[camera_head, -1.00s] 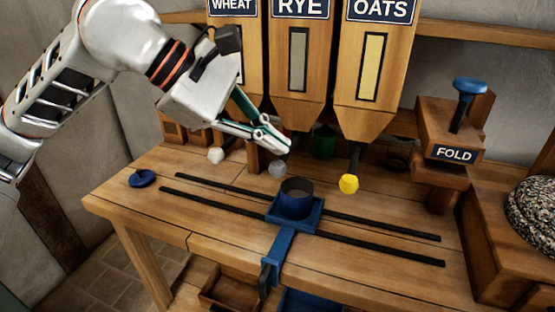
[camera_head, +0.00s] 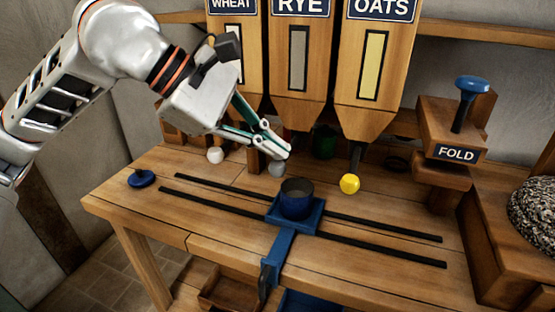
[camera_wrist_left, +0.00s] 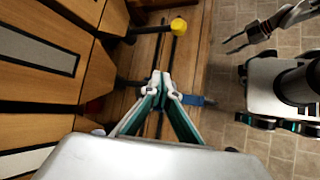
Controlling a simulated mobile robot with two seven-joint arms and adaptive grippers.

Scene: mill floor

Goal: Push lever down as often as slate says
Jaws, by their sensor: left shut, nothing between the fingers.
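Three knobbed levers show under the hoppers in the head view: a white knob (camera_head: 215,155) under WHEAT, a grey knob (camera_head: 277,168) under RYE and a yellow knob (camera_head: 349,184) under OATS. The yellow knob also shows in the left wrist view (camera_wrist_left: 179,26). My left gripper (camera_head: 283,154) is shut and empty, its tips just above the grey knob; I cannot tell whether they touch. The grey knob is hidden in the wrist view. My right gripper (camera_wrist_left: 230,44) shows at the wrist view's upper right, fingers apart. I cannot make out a slate.
A FOLD box (camera_head: 450,130) with a blue-knobbed lever (camera_head: 472,88) stands at right. A blue knob (camera_head: 142,179) sits on the bench's left end.

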